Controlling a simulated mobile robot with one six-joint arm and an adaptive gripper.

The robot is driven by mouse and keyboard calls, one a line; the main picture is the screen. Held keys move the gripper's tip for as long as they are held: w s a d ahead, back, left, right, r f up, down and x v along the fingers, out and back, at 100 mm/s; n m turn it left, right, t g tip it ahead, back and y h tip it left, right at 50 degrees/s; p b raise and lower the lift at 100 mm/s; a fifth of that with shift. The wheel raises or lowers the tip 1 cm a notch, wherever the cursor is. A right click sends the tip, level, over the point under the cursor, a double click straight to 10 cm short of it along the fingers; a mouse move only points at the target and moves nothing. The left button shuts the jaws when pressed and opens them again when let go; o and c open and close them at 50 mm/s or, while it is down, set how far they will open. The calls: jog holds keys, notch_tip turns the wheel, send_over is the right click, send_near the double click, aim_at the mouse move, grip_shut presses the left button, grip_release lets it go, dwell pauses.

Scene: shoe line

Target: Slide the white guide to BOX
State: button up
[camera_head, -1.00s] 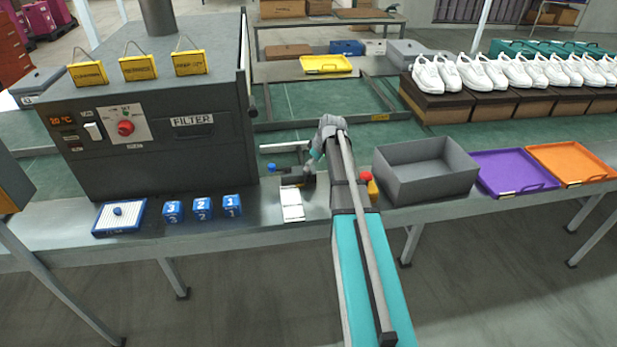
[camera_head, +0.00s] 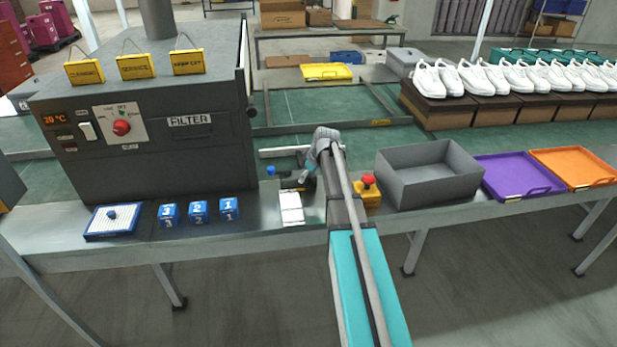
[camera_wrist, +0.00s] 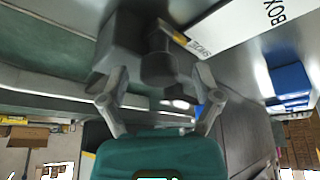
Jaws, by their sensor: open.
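The white guide appears to be the pale bar (camera_head: 287,152) lying crosswise on the line behind my gripper. A white plate (camera_head: 291,208) lies on the metal bench in front of it; in the wrist view the plate (camera_wrist: 240,25) reads BOX and SHOE. A dark fitting with a blue knob (camera_head: 271,171) sits between bar and plate. My gripper (camera_head: 305,182) is low over this fitting, partly hidden by my arm. In the wrist view, my gripper (camera_wrist: 160,105) has its fingers apart, with a dark block (camera_wrist: 155,65) just beyond and between them; contact cannot be told.
The filter machine (camera_head: 150,150) stands left, with blue numbered cubes (camera_head: 198,212) and a blue-framed tray (camera_head: 114,221) before it. A red button on a yellow base (camera_head: 368,193) stands right of my arm, beside a grey bin (camera_head: 425,180) and a purple tray (camera_head: 518,177).

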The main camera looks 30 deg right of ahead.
grip_shut()
jog(key=s, duration=0.3)
jog(key=s+a, duration=0.1)
jog(key=s, duration=0.2)
jog(key=s+a, duration=0.1)
jog(key=s, duration=0.1)
jog(key=shift+s+a, duration=0.25)
jog(key=shift+s, duration=0.15)
grip_release()
jog(key=shift+w, duration=0.1)
dwell(0.5)
